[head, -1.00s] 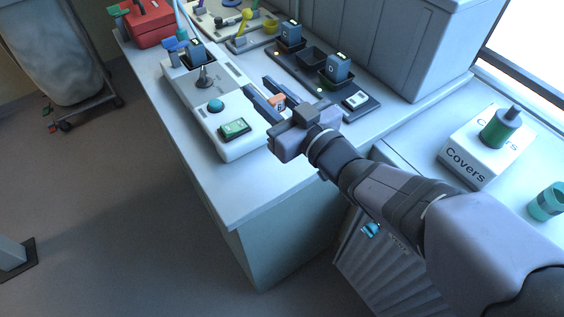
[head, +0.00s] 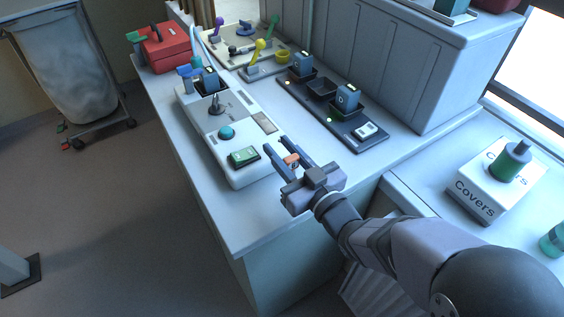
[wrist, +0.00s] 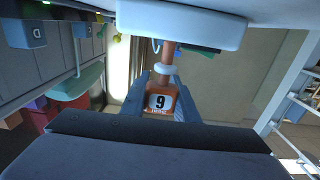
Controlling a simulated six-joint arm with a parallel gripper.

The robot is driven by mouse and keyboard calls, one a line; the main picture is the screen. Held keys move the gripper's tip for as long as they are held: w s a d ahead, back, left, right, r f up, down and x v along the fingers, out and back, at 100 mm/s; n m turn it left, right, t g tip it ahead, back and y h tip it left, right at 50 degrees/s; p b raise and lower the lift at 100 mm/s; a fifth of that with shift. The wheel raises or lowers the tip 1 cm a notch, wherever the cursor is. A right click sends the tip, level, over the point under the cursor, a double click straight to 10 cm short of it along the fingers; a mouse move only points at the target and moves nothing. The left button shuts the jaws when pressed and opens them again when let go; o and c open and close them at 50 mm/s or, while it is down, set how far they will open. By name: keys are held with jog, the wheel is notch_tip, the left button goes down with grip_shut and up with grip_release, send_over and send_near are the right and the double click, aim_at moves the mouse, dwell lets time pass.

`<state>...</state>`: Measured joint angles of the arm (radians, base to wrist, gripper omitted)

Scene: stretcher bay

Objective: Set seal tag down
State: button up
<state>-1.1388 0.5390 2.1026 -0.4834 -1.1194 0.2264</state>
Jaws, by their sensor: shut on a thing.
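The seal tag (head: 291,160) is a small orange piece. In the wrist view the tag (wrist: 160,103) shows a white label with a black 9, with an orange strap and a pale ring beyond it. My gripper (head: 274,146) is shut on the tag, its dark fingers on either side in the wrist view (wrist: 162,85). It is by the near right end of the white console (head: 238,176), right of the green-screened device (head: 244,156). I cannot tell its exact height above the counter (head: 240,215).
A dark tray (head: 330,117) with blue blocks and a white-labelled piece lies behind the gripper. A teal knob (head: 226,132) and a dark lever (head: 215,106) stand on the console. The counter's near corner is clear. A Covers box (head: 490,190) sits at right.

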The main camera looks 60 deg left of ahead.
jog(key=shift+f, duration=2.05)
jog(key=shift+f, duration=0.1)
jog(key=shift+f, duration=0.15)
jog(key=o, duration=1)
jog(key=shift+r, duration=0.25)
jog(key=shift+d, duration=0.15)
jog(key=d+b, duration=0.2)
jog(key=d, duration=0.9)
jog(key=shift+d, duration=0.4)
